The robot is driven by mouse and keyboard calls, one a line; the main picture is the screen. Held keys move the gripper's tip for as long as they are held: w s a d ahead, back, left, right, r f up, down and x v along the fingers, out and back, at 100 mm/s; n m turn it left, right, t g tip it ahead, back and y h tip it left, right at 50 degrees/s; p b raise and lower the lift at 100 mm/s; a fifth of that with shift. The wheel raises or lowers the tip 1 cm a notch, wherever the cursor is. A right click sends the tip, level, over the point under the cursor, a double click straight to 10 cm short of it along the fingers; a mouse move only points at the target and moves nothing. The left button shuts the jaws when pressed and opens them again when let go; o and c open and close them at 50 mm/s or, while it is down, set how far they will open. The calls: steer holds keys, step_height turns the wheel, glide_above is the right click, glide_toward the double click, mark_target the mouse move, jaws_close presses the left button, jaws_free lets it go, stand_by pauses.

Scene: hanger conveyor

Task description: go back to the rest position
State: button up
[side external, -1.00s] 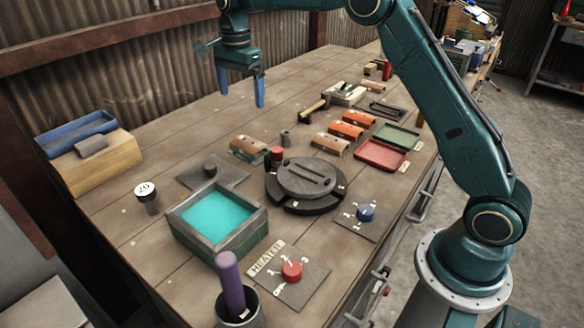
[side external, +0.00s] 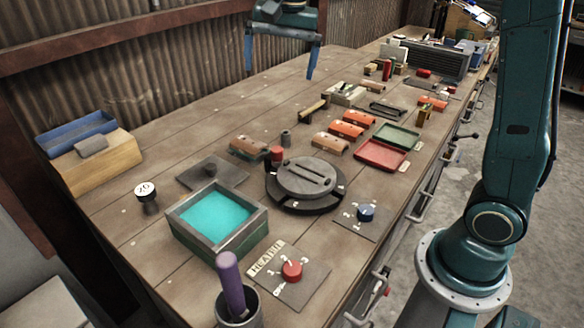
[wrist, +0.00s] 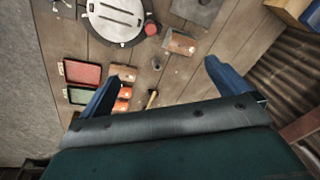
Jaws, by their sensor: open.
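My gripper (side external: 280,62) has two blue fingers set wide apart with nothing between them. It is high above the far left part of the wooden bench (side external: 150,165), at the top of the side external view. In the wrist view its fingers (wrist: 160,84) frame the bench top below, and no object touches them. The rest position itself is not marked in any view.
A teal-filled tank (side external: 215,212), a round grey turntable (side external: 306,178), orange blocks (side external: 345,130), a red tray (side external: 380,155) and a green tray (side external: 397,136) stand on the bench. A blue bin (side external: 75,135) sits at left.

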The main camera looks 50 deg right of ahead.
steer(key=s+f+n+t, duration=0.1)
steer(key=s+n, duration=0.4)
steer(key=s, duration=0.8)
steer(key=s+a+f+n+t, duration=0.1)
steer(key=s+n, duration=0.5)
steer(key=s, duration=0.6)
step_height(320, 180, down, 3)
steer(key=shift+s+r+t, duration=0.1)
steer(key=shift+s+t, duration=0.25)
steer(key=shift+t, duration=0.45)
